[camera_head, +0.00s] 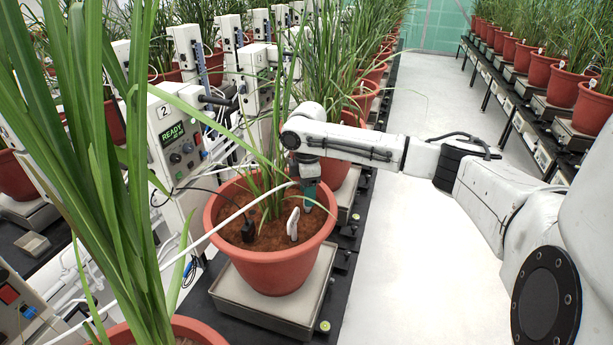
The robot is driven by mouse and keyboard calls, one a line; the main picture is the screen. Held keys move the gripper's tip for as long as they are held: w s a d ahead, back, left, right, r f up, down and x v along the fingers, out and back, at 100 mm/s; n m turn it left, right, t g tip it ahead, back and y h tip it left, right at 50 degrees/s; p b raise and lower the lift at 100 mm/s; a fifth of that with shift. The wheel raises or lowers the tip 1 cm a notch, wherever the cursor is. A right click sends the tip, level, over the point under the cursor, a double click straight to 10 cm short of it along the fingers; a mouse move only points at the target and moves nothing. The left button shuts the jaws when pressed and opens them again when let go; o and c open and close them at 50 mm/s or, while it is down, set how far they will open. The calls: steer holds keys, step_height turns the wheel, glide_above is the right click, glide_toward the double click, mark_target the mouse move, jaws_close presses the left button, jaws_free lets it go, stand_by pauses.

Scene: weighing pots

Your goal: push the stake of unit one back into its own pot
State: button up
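My gripper (308,197) reaches in from the right and points down over the right rear soil of the middle terracotta pot (272,268). Its teal finger part is small and partly merged with the leaves, so I cannot tell whether it is open or shut, or holding anything. A black probe (248,230) stands in the soil at left. No unit number shows on this pot. Another terracotta pot (205,330) at the bottom is mostly cut off; its soil is hidden.
The middle pot stands on a grey scale (268,308) on a black bench. A control box (176,142) marked 2 reads READY. A white tube (222,226) crosses the pot's rim. Long leaves (105,170) block the left. The aisle (405,290) at right is clear floor.

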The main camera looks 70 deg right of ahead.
mark_target(308, 210)
steer(key=shift+f, duration=2.15)
jaws_close()
